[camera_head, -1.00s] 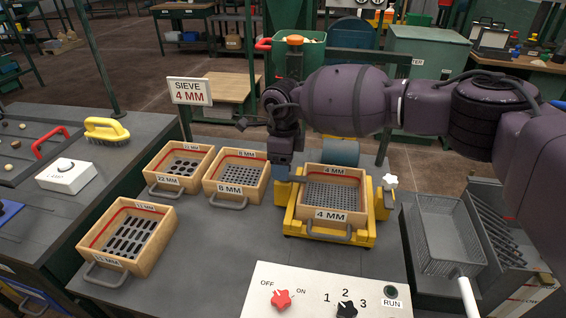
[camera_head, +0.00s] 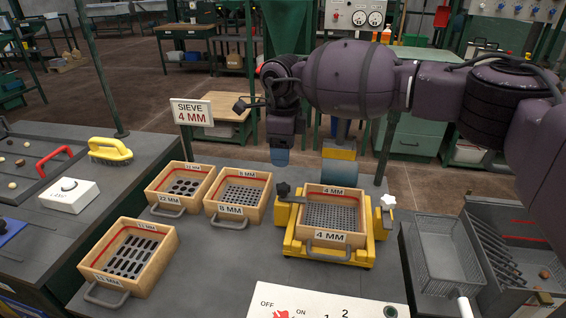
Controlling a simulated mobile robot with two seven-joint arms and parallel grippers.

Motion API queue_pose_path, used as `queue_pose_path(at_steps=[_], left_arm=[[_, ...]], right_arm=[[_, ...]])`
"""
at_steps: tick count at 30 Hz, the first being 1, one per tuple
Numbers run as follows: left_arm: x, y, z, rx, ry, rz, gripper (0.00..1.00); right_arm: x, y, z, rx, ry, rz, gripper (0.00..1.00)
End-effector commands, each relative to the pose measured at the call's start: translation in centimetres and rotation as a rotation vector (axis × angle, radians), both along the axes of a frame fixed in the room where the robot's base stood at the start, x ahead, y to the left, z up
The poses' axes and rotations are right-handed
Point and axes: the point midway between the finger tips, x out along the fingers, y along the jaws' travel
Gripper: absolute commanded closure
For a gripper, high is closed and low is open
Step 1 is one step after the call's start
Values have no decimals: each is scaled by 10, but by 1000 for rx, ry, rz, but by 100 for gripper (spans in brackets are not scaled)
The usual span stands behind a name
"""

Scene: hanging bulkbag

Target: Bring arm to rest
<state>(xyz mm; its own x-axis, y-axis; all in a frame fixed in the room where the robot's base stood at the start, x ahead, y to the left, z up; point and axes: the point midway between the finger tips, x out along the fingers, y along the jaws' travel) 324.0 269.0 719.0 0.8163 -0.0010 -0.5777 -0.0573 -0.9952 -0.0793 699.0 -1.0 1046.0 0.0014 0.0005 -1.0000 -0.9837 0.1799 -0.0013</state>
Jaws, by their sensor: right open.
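My right arm comes in from the right, above the back of the bench. Its dark gripper (camera_head: 280,157) points down, behind and left of the 4 MM sieve (camera_head: 330,238). The jaws are open, and I see nothing between them. The 4 MM sieve sits in the yellow shaker frame (camera_head: 296,246), with a black knob (camera_head: 283,190) at its left and a white knob (camera_head: 388,201) at its right. The gripper is apart from the black knob. My left gripper is not in view.
Sieves marked 22 MM (camera_head: 180,190) and 8 MM (camera_head: 238,199) and a coarse sieve (camera_head: 130,258) stand left. A "SIEVE 4 MM" sign (camera_head: 192,113) stands behind. A wire basket (camera_head: 442,253) is at right, a control panel (camera_head: 320,302) in front.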

Motion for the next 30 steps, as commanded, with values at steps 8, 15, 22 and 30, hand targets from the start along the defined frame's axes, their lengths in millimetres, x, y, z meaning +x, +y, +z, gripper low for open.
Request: queue_pose_path(at_steps=[8,15,22,30], left_arm=[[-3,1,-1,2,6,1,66],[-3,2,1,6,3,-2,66],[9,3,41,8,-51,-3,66],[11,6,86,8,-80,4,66]], right_arm=[[0,0,9,0,1,0,38],[0,0,13,-1,-3,0,38],[-8,0,81,0,-65,0,38],[-18,0,166,0,-128,0,38]])
